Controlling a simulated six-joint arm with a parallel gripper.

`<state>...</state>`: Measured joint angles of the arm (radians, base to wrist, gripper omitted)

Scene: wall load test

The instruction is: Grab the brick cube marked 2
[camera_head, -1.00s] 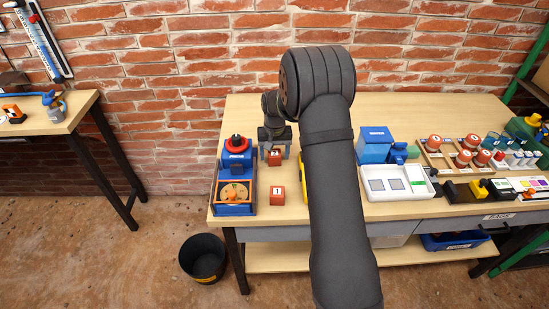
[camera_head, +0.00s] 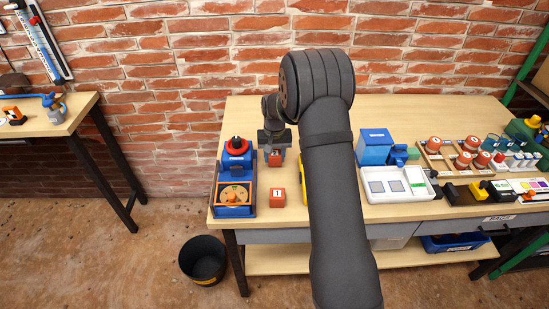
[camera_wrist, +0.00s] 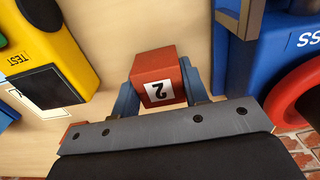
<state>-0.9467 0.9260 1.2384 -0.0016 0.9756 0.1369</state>
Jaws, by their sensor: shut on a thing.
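The brick cube marked 2 (camera_wrist: 155,66) is red with a white label, and it sits between the two fingers of my gripper (camera_wrist: 158,92) in the wrist view. The jaws are shut on its two sides. In the head view my gripper (camera_head: 275,158) is low over the left part of the table, with the cube (camera_head: 275,160) partly hidden by it. Whether the cube touches the table is hard to tell. Another red cube, marked 1 (camera_head: 277,197), stands on the table nearer the front edge.
A blue press-like device (camera_head: 236,172) with a red ring stands close left of my gripper. A yellow tester (camera_wrist: 50,45) lies on the other side. A blue box (camera_head: 374,147) and a white tray (camera_head: 396,195) are right of my arm. A black bucket (camera_head: 203,258) stands on the floor.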

